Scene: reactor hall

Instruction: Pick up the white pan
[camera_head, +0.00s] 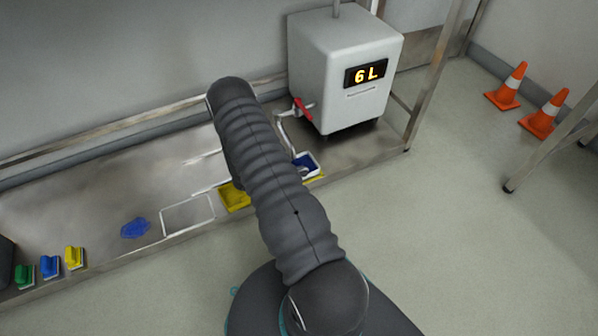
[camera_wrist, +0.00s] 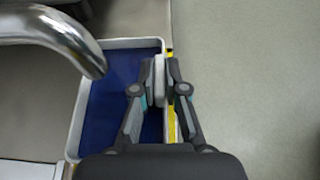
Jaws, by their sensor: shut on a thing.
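The white pan (camera_wrist: 130,43) is a rectangular tray with a white rim and dark blue inside. My gripper (camera_wrist: 159,78) is shut on its right-hand wall in the wrist view, with the fingers on both sides of that wall. A shiny metal spout (camera_wrist: 60,30) reaches over the pan's upper left part. In the head view, the pan (camera_head: 313,171) sits below the spout of the grey dispenser, partly hidden by my arm. The gripper is hidden behind the arm there. I cannot tell whether the pan is clear of the bench.
The dispenser (camera_head: 345,80) reads "6 L" and has a red tap lever (camera_head: 302,109). A yellow area (camera_head: 235,197), a white outlined rectangle (camera_head: 188,214), a blue patch (camera_head: 135,228) and coloured brushes (camera_head: 50,266) lie to the left. Orange cones (camera_head: 507,86) stand on the floor at right.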

